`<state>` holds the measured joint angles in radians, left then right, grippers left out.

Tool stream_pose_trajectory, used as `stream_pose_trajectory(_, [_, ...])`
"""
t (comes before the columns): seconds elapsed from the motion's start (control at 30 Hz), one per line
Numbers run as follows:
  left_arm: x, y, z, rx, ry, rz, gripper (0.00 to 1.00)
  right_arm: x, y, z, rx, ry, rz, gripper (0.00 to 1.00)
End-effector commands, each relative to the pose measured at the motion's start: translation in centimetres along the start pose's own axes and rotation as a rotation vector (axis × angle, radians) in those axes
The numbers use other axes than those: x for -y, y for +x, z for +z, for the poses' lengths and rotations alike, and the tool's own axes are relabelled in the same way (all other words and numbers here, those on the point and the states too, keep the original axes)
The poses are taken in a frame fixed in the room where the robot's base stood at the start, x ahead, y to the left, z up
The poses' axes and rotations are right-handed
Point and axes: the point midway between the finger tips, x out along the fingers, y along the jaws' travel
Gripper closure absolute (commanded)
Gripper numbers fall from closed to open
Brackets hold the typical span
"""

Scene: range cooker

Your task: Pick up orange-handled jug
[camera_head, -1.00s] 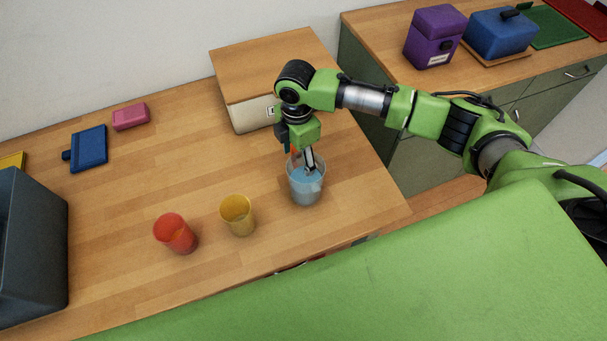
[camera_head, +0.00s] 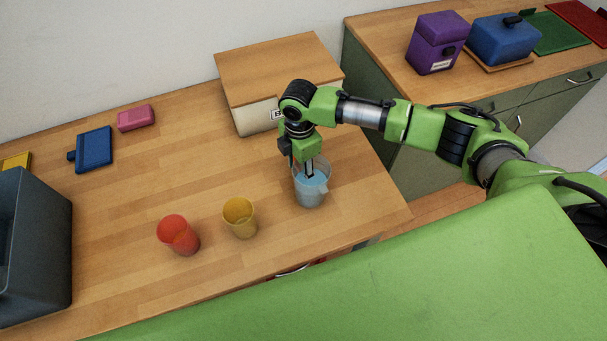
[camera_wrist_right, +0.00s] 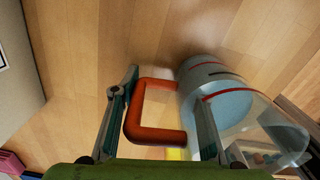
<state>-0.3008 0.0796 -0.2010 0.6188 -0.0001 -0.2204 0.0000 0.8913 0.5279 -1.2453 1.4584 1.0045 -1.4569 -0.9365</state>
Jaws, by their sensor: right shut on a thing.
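The clear jug (camera_head: 312,190) with bluish contents stands near the front right of the wooden counter. Its orange handle (camera_wrist_right: 133,118) shows in the right wrist view, between the fingers of my right gripper (camera_wrist_right: 162,112). The gripper is shut on this handle. In the head view, my right gripper (camera_head: 311,168) points down at the jug, and the handle is hidden behind the hand. The jug looks upright; I cannot tell whether its base touches the counter. My left gripper is not in view.
A yellow cup (camera_head: 240,218) and a red cup (camera_head: 178,236) stand left of the jug. A wood-topped box (camera_head: 275,70) is behind it. A dark grey bin (camera_head: 35,250) is at far left. The counter between the cups and box is clear.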

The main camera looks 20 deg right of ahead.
Motion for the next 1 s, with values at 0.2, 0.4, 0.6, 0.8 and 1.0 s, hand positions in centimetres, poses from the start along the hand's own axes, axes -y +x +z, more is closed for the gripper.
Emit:
stream_pose_trajectory(0.2, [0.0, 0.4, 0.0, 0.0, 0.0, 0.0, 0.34, -0.1, -0.8, 0.2, 0.003, 0.001, 0.001, 1.0])
stream_pose_trajectory(0.4, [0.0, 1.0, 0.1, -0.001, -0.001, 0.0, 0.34, 0.6, -4.0, -0.4, 0.0, -0.004, 0.002, 1.0])
stream_pose_trajectory(0.6, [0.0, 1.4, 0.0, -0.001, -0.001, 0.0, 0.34, 3.5, -8.2, -2.5, 0.0, -0.005, 0.005, 1.0])
stream_pose_trajectory(0.8, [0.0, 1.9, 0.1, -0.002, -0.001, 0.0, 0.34, 7.3, -10.6, -5.1, 0.0, -0.006, 0.002, 1.0])
stream_pose_trajectory(1.0, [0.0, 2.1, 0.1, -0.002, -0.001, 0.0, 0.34, 10.1, -12.2, -7.0, 0.001, -0.004, 0.001, 1.0])
